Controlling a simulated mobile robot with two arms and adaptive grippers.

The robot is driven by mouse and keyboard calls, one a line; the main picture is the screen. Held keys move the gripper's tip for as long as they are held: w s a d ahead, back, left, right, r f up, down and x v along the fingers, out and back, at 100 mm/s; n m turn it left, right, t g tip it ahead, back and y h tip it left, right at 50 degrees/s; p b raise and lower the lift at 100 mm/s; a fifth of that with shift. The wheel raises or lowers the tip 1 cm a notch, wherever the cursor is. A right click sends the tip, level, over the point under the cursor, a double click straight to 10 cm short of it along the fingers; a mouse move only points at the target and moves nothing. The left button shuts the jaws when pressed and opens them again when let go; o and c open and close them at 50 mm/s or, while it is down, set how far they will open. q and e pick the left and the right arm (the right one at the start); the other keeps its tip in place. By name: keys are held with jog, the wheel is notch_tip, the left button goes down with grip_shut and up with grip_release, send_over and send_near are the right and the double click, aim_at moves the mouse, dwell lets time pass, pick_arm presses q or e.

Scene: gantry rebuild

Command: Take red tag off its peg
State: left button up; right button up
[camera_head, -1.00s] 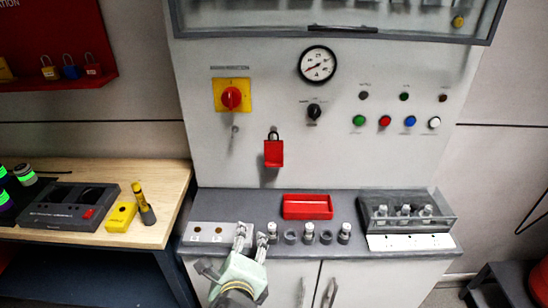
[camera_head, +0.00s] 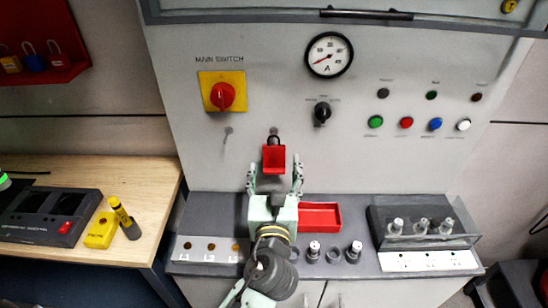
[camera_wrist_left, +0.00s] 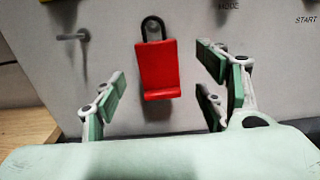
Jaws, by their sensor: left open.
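The red tag (camera_head: 273,158) hangs by a dark loop from its peg (camera_head: 274,131) on the grey panel, below and right of the main switch. In the left wrist view the red tag (camera_wrist_left: 157,70) hangs upright, with its black loop at the top. My left gripper (camera_head: 274,172) is open, with its fingers on either side of the tag's lower part in the head view. In the left wrist view the open fingers (camera_wrist_left: 160,90) show a gap on both sides of the tag and do not touch it. My right gripper is not in view.
An empty peg (camera_head: 228,131) sticks out left of the tag. A red tray (camera_head: 320,216) lies on the grey ledge beside my gripper, with small fuses (camera_head: 314,250) in front. A clear-covered box (camera_head: 422,222) stands right. A wooden bench (camera_head: 150,190) is at left.

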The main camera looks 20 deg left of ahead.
aim_at(274, 158)
pick_arm(q)
jog(key=p+x, duration=0.1)
jog(key=x, duration=0.2)
jog(key=shift+a+r, duration=0.1)
jog(key=shift+f+x, duration=0.2)
jog(key=shift+x, duration=0.95)
jog(key=shift+w+a, duration=0.1)
jog(key=shift+w, duration=0.1)
jog(key=shift+c, duration=1.2)
jog(key=c, duration=1.1)
jog(key=shift+o, duration=0.2)
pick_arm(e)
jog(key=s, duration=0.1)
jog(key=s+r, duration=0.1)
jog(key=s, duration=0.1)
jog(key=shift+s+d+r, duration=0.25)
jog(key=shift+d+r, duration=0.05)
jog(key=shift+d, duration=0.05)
pick_arm(q)
jog(key=shift+p, duration=0.3)
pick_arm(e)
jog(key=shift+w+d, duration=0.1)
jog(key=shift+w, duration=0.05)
